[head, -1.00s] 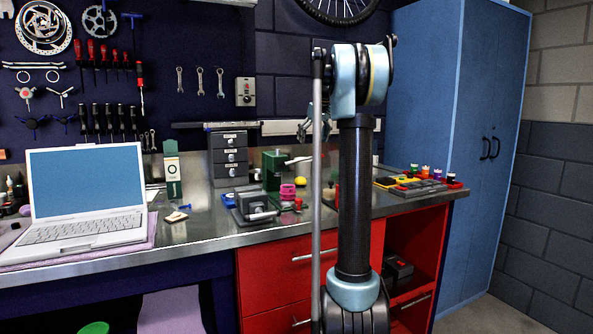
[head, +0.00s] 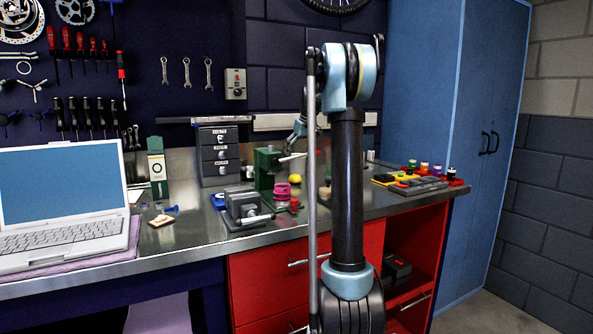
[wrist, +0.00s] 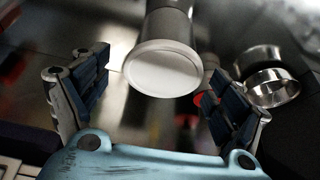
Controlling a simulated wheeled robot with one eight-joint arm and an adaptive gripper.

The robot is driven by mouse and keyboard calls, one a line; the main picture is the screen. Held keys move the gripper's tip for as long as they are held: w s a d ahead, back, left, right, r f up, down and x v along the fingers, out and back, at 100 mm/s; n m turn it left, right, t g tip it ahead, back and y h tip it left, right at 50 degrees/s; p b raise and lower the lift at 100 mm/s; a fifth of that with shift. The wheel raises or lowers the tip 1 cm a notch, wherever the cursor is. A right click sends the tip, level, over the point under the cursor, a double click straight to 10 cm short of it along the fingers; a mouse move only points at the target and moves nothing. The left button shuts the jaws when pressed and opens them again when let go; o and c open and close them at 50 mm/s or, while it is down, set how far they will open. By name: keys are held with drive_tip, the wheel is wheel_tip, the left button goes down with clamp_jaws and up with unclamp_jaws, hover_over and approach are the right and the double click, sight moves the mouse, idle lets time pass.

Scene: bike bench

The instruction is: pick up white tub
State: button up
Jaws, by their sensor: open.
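The white tub (wrist: 165,68) shows in the wrist view as a pale cylinder with a round white end facing the camera. It lies between the two fingers of my gripper (wrist: 155,76), nearer the right finger. The fingers are spread wide, with a clear gap on the left side of the tub; contact on the right cannot be told. In the head view my arm covers much of the bench's middle, and I cannot make out the tub there. Part of my gripper shows behind the arm's rod.
A shiny metal ring (wrist: 272,88) is right of the right finger. On the bench (head: 190,238) stand a vise (head: 243,208), pink rings (head: 282,191), a green press (head: 267,168), grey drawers (head: 220,157) and a laptop (head: 65,190). A tray of small parts (head: 418,186) lies right.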

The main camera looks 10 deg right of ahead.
sight(295, 164)
drive_tip(key=shift+x, duration=3.65)
drive_tip(key=shift+a, duration=0.2)
drive_tip(key=shift+r, duration=0.1)
drive_tip(key=shift+c, duration=0.3)
drive_tip(key=c, duration=1)
